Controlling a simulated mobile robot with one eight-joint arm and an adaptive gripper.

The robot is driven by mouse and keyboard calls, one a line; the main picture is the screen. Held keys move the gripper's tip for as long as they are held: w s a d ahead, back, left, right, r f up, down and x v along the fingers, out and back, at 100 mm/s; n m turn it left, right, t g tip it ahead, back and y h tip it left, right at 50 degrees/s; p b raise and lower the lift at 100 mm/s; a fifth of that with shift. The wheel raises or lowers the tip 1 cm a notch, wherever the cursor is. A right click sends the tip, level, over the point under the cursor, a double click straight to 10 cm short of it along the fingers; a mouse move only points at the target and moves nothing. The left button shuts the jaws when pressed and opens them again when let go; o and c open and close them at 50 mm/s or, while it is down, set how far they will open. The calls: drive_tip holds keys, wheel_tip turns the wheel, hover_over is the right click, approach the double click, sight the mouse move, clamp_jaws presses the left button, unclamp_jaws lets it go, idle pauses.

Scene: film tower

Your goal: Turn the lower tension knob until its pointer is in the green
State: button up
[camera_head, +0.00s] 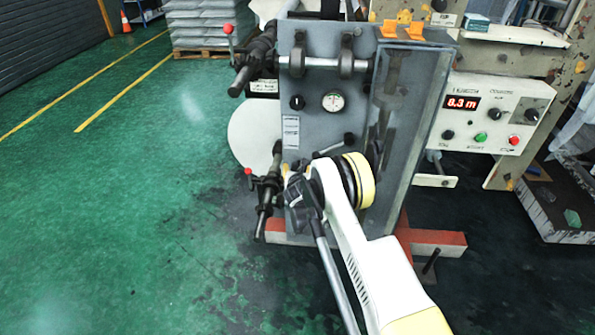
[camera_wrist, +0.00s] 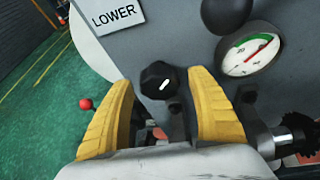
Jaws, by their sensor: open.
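The lower tension knob (camera_wrist: 157,76) is black with a white pointer mark and sits on the grey panel below the LOWER label (camera_wrist: 113,15) in the wrist view. My gripper (camera_wrist: 161,84) is open, one yellow finger on each side of the knob, with gaps on both sides. Its depth relative to the knob is hard to tell. A round gauge (camera_wrist: 250,55) with a green arc is up and right of the knob; its needle is too small to read surely. In the head view my arm hides the lower knob and its gauge.
Another knob (camera_head: 297,102) and gauge (camera_head: 333,101) sit higher on the panel in the head view. Red-tipped levers (camera_head: 248,171) stick out at the left. A control box (camera_head: 490,112) is at the right. Green floor on the left is clear.

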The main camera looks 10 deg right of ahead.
drive_tip(key=c, duration=1.2)
drive_tip(key=n+h, duration=0.2)
drive_tip(key=n, duration=0.1)
drive_tip(key=shift+g, duration=0.4)
drive_tip(key=shift+n+h, duration=0.8)
drive_tip(key=shift+n, duration=0.1)
drive_tip(key=shift+g, duration=0.3)
